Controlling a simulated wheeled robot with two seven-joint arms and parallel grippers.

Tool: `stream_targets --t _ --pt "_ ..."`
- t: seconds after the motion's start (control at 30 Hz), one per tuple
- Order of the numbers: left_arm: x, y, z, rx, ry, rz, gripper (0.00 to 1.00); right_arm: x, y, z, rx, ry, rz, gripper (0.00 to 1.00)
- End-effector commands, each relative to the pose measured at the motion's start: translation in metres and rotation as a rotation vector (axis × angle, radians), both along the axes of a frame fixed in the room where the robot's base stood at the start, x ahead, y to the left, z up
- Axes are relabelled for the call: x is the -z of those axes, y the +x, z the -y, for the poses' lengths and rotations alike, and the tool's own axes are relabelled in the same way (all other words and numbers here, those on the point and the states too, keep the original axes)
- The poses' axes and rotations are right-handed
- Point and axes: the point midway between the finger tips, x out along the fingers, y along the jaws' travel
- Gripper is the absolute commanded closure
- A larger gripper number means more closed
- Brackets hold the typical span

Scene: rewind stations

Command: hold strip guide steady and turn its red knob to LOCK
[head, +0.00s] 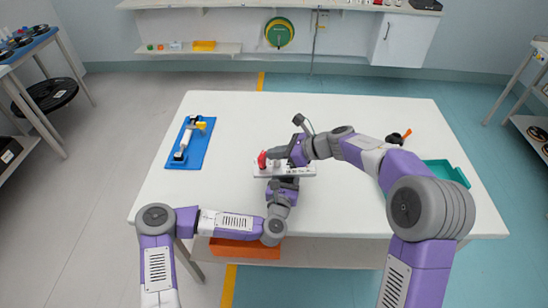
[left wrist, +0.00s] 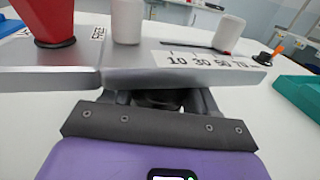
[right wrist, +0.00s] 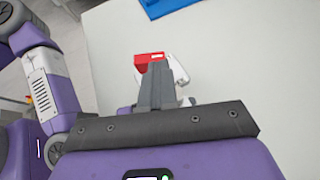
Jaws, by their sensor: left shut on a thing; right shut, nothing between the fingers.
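The strip guide (head: 300,171) is a pale plate near the table's middle. The left wrist view shows its scale (left wrist: 210,62), two white posts (left wrist: 127,20) and the red knob (left wrist: 54,22) at its left end. My left gripper (left wrist: 155,95) is shut on the guide's near edge. My right gripper (right wrist: 157,75) is shut and empty, its fingertips close beside the red knob (right wrist: 149,60) and partly hiding it. I cannot tell whether they touch it. The knob also shows in the head view (head: 262,160).
A blue tray (head: 190,155) with a white and yellow part lies at the table's left. A green bin (head: 455,172) and a black and orange item (head: 395,138) are at the right, partly behind my right arm.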

Motion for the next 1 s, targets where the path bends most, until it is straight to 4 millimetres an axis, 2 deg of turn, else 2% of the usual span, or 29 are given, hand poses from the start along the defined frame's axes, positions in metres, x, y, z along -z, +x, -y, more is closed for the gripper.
stream_targets --t 0.6,1.0 --pt "0.0 0.0 0.001 0.002 0.001 0.0 0.87 0.001 0.023 -0.007 0.005 0.0 -0.001 1.0" --pt "0.0 0.0 0.001 0.002 0.0 -0.001 0.87 0.001 0.03 -0.013 0.006 0.0 -0.001 1.0"
